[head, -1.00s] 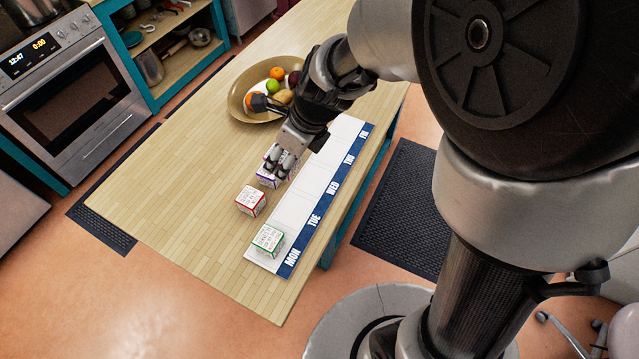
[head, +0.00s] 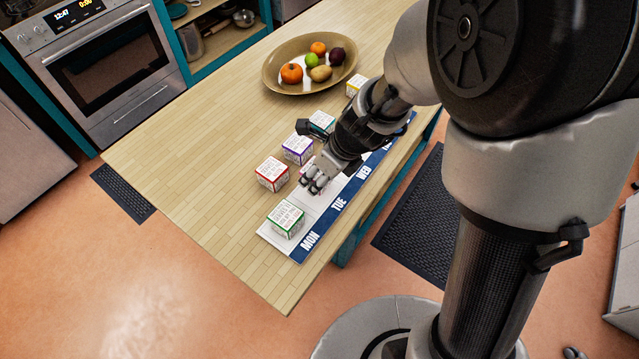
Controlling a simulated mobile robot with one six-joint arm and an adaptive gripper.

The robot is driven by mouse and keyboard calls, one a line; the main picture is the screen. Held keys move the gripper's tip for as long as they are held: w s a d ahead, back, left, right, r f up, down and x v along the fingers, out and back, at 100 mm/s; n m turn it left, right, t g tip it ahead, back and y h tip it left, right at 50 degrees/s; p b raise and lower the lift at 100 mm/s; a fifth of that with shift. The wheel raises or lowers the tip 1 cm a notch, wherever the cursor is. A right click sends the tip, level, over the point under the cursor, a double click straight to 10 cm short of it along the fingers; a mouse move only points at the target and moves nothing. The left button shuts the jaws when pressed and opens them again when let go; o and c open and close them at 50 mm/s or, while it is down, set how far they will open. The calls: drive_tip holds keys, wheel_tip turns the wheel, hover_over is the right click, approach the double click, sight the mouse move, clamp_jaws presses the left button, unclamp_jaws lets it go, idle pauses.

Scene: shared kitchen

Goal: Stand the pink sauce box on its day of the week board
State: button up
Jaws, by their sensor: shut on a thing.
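My gripper (head: 313,184) points down over the day of the week board (head: 325,223), about level with the TUE label. It is shut on a mostly hidden thing; a little pink shows by the fingers at the pink sauce box (head: 304,169). I cannot tell whether that box touches the board. The board is a white strip with a blue edge; MON, TUE and WED are readable. A green-edged box (head: 286,219) stands on its MON end. The far end of the board is partly behind my arm.
A red-edged box (head: 272,174), a purple-edged box (head: 298,149) and a teal-edged box (head: 321,122) stand left of the board, close to my gripper. A yellow-edged box (head: 356,84) is farther back by the fruit bowl (head: 275,76). The counter's left side (head: 190,150) is clear.

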drive_tip(key=shift+f+b, duration=0.9)
drive_tip(key=shift+f, duration=0.75)
drive_tip(key=shift+f, duration=0.2)
drive_tip(key=o, duration=1.2)
drive_tip(key=shift+c, duration=0.2)
drive_tip(key=shift+r, duration=0.1)
drive_tip(key=shift+r, duration=0.25)
drive_tip(key=p+v, duration=0.6)
drive_tip(key=v, duration=0.5)
drive_tip(key=shift+r+p, duration=0.4)
